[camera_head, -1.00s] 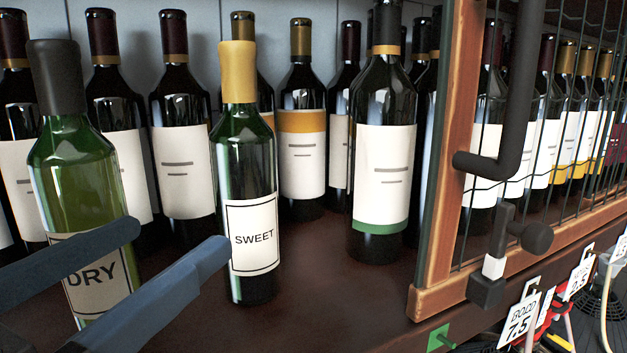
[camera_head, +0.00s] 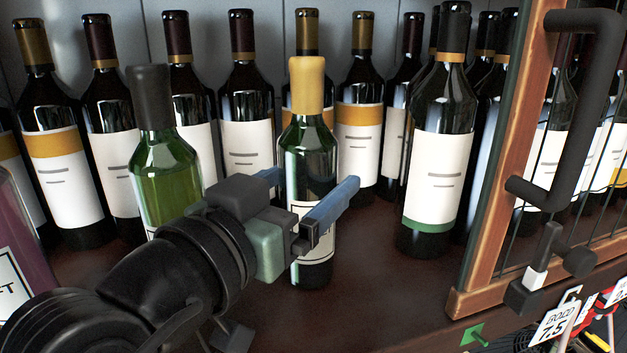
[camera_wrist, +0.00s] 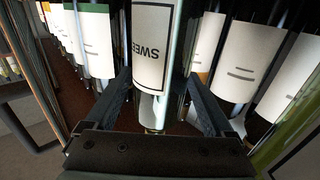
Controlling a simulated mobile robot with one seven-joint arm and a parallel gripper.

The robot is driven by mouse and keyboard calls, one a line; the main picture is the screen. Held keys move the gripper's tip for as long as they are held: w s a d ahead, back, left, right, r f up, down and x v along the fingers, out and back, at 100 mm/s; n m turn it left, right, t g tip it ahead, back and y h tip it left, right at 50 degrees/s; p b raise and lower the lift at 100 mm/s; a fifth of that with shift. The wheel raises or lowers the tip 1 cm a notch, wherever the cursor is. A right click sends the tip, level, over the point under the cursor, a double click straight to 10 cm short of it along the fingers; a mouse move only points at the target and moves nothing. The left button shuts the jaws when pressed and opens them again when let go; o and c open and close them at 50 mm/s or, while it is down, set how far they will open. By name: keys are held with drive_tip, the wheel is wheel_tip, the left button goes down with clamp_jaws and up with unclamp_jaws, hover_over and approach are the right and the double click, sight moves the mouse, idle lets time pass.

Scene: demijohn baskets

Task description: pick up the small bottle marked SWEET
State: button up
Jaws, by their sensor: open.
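The small SWEET bottle (camera_head: 307,155) is dark green with a yellow top and stands upright on the shelf. Its white label, marked SWEET, shows in the wrist view (camera_wrist: 152,45); in the head view my gripper hides most of the label. My gripper (camera_head: 315,180) is open at label height, with one finger at each side of the bottle. In the wrist view the bottle stands between the two fingers (camera_wrist: 158,82), with no clear sign of contact. The green bottle with a black top (camera_head: 165,180) stands to the left, its label mostly hidden by my arm.
A purple bottle (camera_head: 20,250) stands at the left edge, its label ending in "FT". Several large wine bottles line the back; one with a green-striped label (camera_head: 437,170) stands to the right. A wooden-framed wire door (camera_head: 500,160) with a black handle (camera_head: 585,110) is further right.

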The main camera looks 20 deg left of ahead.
drive_tip(key=shift+w, duration=0.25)
drive_tip(key=shift+s, duration=0.1)
drive_tip(key=c, duration=1.4)
drive_tip(key=shift+r, duration=0.1)
